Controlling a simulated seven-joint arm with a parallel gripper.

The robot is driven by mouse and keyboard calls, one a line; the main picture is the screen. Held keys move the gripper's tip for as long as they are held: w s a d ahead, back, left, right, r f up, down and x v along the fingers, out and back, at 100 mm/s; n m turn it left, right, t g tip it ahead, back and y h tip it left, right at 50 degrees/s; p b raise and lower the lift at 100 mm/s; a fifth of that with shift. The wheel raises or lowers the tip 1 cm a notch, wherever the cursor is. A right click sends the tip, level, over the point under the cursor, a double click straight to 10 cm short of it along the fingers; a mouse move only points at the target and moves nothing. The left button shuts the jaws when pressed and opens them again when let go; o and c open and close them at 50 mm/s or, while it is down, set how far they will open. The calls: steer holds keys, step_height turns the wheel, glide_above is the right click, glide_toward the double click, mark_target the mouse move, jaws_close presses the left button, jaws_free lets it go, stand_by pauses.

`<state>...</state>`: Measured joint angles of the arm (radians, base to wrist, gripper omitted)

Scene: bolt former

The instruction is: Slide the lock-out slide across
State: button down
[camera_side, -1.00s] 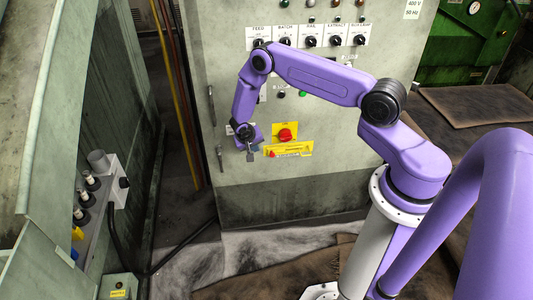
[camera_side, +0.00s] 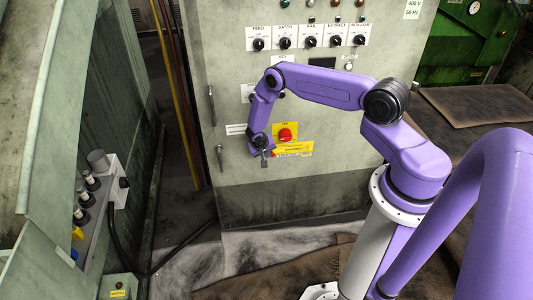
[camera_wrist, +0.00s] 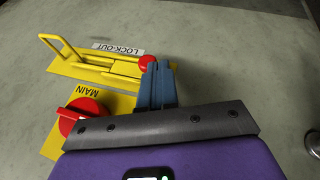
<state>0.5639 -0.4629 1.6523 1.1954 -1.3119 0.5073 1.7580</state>
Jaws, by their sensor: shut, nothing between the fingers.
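The lock-out slide is a yellow bar with a red knob (camera_wrist: 147,62) at its right end in the wrist view. It runs along a yellow plate (camera_wrist: 70,66) that has a raised yellow loop (camera_wrist: 62,44) at the other end. The plate also shows in the side view (camera_side: 293,149), with its left end partly hidden by my gripper. My gripper (camera_wrist: 157,68) has its blue-grey fingers together and empty. The fingertips are right beside the knob, on its outer side; they look close to or against it, and contact is unclear. My gripper (camera_side: 264,160) is low on the cabinet front in the side view.
A red MAIN switch (camera_wrist: 78,120) on a yellow plate lies close to the slide; in the side view it is just above it (camera_side: 286,135). A row of black knobs (camera_side: 310,42) is higher on the cabinet. Door handles (camera_side: 220,158) are to the left.

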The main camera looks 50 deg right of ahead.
mark_target(277, 151)
steer(key=shift+s+d, duration=1.55)
steer(key=shift+s, duration=0.05)
steer(key=shift+w+a+r, duration=0.25)
steer(key=shift+a, duration=0.05)
steer(key=a+r+n+t, duration=0.1)
steer(key=a+r+n, duration=0.1)
steer(key=a+r, duration=0.75)
steer(key=a+r+n, duration=0.2)
steer(key=a+r, duration=0.4)
steer(key=r, duration=0.6)
steer(key=s+a+r+n+y, duration=0.2)
steer(key=s+a+r+n, duration=0.2)
steer(key=s+a+r, duration=0.45)
steer(key=s+a+r+n+g+y, duration=0.1)
steer(key=s+r+n, duration=0.5)
steer(key=s, duration=0.6)
steer(key=s+a+r+n+y, duration=0.3)
steer(key=s+r+n, duration=0.2)
steer(key=s, duration=0.7)
steer(key=shift+s+a+r+n+g, duration=0.2)
steer(key=shift+r+n+g, duration=0.2)
steer(key=shift+r, duration=0.1)
